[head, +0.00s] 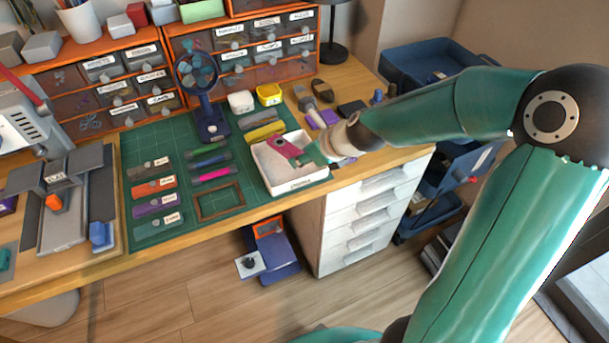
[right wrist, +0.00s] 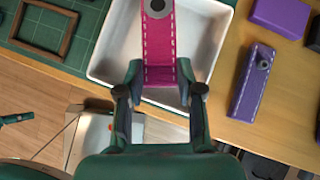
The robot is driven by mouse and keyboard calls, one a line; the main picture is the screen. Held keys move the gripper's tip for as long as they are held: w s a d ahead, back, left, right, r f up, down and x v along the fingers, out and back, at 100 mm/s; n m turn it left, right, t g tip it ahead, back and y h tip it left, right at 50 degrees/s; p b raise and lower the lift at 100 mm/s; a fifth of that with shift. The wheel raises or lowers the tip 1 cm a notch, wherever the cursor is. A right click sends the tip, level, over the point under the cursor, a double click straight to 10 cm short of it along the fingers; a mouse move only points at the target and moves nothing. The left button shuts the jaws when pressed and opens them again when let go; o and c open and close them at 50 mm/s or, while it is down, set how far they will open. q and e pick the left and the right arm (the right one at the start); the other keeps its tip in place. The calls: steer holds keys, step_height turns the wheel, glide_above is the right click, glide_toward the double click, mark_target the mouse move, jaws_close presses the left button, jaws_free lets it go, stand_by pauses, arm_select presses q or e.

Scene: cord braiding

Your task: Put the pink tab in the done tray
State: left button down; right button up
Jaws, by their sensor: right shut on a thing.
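The pink tab (head: 282,147) is a flat strip with pale stitching and a round grey snap near its far end. It also shows in the right wrist view (right wrist: 160,50). My right gripper (head: 315,154) is shut on the near end of the tab, with a finger at each side in the right wrist view (right wrist: 160,88). The tab is over the white tray (head: 296,186), within its outline; I cannot tell whether it touches the floor. The tray has a small label on its front, too small to read. My left gripper is not in view.
A green mat (head: 150,147) left of the tray holds labelled strips, a pink pen (head: 214,174) and a brown frame (head: 221,201). A purple tab (right wrist: 253,82) lies right of the tray. A small fan (head: 203,100) and drawer units stand behind.

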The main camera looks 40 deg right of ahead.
mark_target(299, 172)
step_height(299, 172, down, 4)
steer(key=b, duration=0.4)
steer(key=shift+f, duration=0.2)
steer(key=shift+s, duration=0.1)
steer(key=shift+f, duration=0.2)
steer(key=o, duration=0.7)
steer(key=shift+a, duration=0.1)
steer(key=shift+s+r, duration=0.2)
steer(key=shift+r, duration=0.25)
steer(key=p+v, duration=0.5)
steer(key=v, duration=0.6)
steer(key=shift+r+p, duration=0.2)
steer(key=shift+p, duration=0.2)
